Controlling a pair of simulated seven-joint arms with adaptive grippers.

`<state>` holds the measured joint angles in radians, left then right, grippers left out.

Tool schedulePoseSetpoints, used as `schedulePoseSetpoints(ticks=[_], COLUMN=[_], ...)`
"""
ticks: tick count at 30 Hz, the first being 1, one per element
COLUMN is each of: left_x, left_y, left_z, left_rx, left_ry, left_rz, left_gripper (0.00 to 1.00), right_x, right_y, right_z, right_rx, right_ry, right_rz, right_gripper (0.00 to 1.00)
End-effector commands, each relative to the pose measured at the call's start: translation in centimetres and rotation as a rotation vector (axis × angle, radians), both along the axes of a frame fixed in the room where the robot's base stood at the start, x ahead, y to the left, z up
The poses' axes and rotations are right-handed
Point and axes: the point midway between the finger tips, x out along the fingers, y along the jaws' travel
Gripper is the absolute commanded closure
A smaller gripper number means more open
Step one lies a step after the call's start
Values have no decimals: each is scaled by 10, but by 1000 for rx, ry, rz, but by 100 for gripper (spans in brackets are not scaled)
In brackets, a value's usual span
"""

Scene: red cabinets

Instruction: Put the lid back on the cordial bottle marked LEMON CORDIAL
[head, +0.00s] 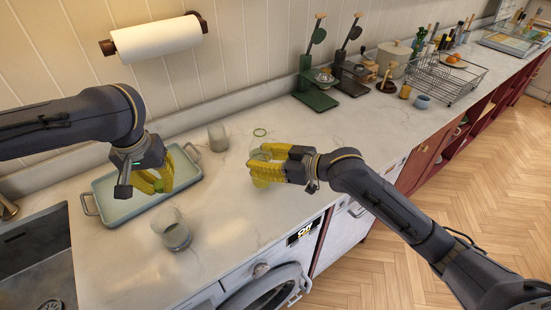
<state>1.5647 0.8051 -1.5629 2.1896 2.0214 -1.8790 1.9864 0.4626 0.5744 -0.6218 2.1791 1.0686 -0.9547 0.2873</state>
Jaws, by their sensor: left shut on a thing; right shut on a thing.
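My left gripper (160,182) is shut on a small green thing (158,186), which looks like a lid, and holds it over the right part of the tray. My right gripper (262,166) is shut on a clear, pale yellow-green bottle (261,181) on the counter, right of the tray. The yellow fingers hide much of the bottle, and I cannot read a label on it or see its top clearly. The two grippers are well apart.
A grey-green tray (100,185) lies by the sink (35,262). A glass jar (172,231) stands in front and another glass (218,137) behind. A green stand (316,97) is further back. The front counter middle is clear.

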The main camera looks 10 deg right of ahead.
Motion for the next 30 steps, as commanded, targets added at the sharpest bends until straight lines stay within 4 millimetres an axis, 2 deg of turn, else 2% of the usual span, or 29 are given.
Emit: schedulePoseSetpoints(ticks=[6,12,30], left_x=[0,0,1], left_y=[0,0,0], left_z=[0,0,2], left_rx=[0,0,1], left_ry=[0,0,-1], left_rz=[0,0,0], left_gripper=[94,94,94], right_x=[2,2,3], right_y=[17,25,28], right_z=[2,2,1], right_rx=[-1,0,1], right_ry=[-2,-1,-1], right_rz=[101,152,169], right_gripper=[100,100,100])
